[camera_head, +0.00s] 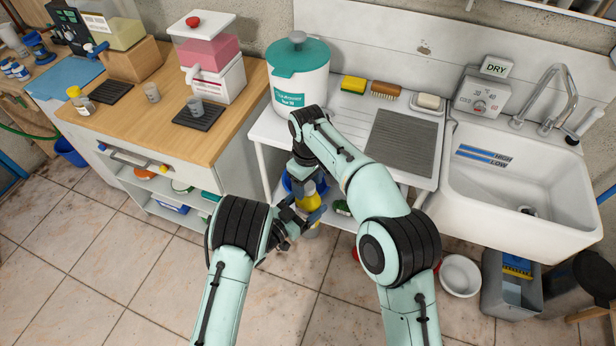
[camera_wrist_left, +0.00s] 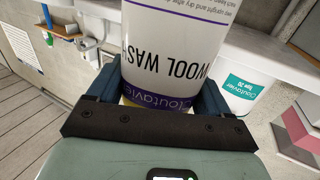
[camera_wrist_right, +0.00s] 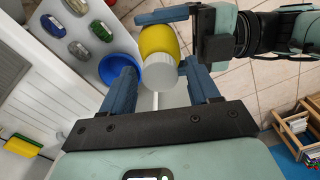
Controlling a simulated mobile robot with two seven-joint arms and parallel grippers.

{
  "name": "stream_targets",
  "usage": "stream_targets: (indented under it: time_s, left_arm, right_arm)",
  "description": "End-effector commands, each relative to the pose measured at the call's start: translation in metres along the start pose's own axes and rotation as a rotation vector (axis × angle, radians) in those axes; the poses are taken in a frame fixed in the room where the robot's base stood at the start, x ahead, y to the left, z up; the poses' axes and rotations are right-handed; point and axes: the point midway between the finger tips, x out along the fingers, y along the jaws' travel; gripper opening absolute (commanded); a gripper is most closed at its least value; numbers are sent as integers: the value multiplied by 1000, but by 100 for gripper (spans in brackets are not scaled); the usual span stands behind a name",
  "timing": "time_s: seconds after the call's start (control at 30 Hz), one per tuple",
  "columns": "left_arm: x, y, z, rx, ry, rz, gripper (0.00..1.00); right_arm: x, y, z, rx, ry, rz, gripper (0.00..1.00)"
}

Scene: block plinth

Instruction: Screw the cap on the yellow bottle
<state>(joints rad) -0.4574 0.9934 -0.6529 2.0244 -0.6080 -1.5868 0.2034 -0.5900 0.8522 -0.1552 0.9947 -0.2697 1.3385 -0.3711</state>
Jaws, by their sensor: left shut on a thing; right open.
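The yellow bottle (camera_head: 311,199) is held in front of the white table. In the left wrist view its white "WOOL WASH" label (camera_wrist_left: 180,45) with a purple band fills the space between the fingers. My left gripper (camera_head: 300,213) is shut on the bottle's body. The ribbed white cap (camera_wrist_right: 170,72) sits at the end of the yellow bottle (camera_wrist_right: 160,38) in the right wrist view; whether it is threaded cannot be seen. My right gripper (camera_wrist_right: 162,90) is open, its fingers on either side of the cap, with gaps visible. In the head view my right arm partly hides the bottle.
A blue bowl (camera_wrist_right: 130,72) is on the lower shelf close behind the bottle. A teal-lidded pot (camera_head: 300,82), sponge (camera_head: 353,84) and brush (camera_head: 385,90) stand on the table above. The sink (camera_head: 520,185) is at right. Tiled floor (camera_head: 130,260) is clear at left.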

Motion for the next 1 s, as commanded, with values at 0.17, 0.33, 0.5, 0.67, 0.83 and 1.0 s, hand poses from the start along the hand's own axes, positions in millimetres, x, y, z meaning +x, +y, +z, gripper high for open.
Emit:
stream_targets:
  time_s: [0.17,0.33,0.5,0.67,0.83,1.0]
  left_arm:
    - [0,0,0,0,1,0,0]
    - [0,0,0,0,1,0,0]
    - [0,0,0,0,1,0,0]
    - [0,0,0,0,1,0,0]
    - [0,0,0,0,1,0,0]
    - [0,0,0,0,1,0,0]
  right_arm:
    - [0,0,0,0,0,0,61]
    - [0,0,0,0,0,0,18]
    - [0,0,0,0,0,0,3]
    - [0,0,0,0,0,0,49]
    - [0,0,0,0,0,0,65]
    - [-1,0,0,0,1,1,65]
